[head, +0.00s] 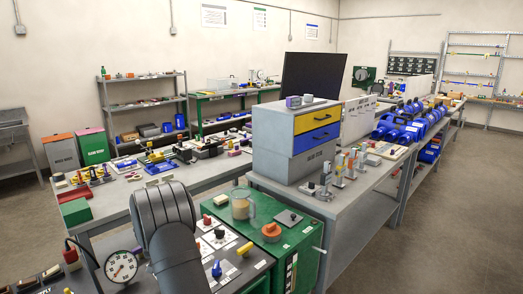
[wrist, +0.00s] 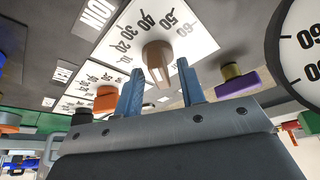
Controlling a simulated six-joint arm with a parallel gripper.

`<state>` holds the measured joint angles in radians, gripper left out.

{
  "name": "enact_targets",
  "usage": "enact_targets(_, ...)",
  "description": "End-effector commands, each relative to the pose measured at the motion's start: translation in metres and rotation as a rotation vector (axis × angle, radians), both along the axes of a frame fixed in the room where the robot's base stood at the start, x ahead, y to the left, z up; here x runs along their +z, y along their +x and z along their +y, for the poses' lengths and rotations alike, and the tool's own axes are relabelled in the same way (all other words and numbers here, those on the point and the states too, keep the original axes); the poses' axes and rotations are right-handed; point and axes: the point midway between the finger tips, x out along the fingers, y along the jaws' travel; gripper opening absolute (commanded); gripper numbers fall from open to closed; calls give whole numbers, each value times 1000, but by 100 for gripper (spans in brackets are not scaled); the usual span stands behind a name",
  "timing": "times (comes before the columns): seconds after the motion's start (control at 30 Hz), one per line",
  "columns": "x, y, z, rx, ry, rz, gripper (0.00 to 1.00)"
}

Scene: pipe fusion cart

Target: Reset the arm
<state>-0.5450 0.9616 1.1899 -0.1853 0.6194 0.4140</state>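My gripper (wrist: 160,68) shows in the wrist view as two blue fingers held well apart. A brown knob (wrist: 158,56) on a white dial plate (wrist: 195,25) with printed numbers appears between and beyond the fingertips. A gap shows on each side of it, and I cannot tell how far away it is. In the head view my grey arm rises at the lower left of centre, in front of the cart panel; the gripper fingers cannot be made out there.
In the wrist view an orange knob (wrist: 105,98) is to the left, and a purple and yellow part (wrist: 235,80) and a round gauge (wrist: 305,45) are to the right. In the head view a green cart (head: 310,235) with an orange knob (head: 271,230) and a clear jug (head: 243,205) stands beside my arm.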

Motion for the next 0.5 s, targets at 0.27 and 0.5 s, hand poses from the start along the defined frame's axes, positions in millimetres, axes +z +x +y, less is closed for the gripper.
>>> enact_targets(0.27, 7, -2, 0, 0, 0, -1, 36)
enact_targets(0.5, 40, -15, -4, 0, 2, -3, 36)
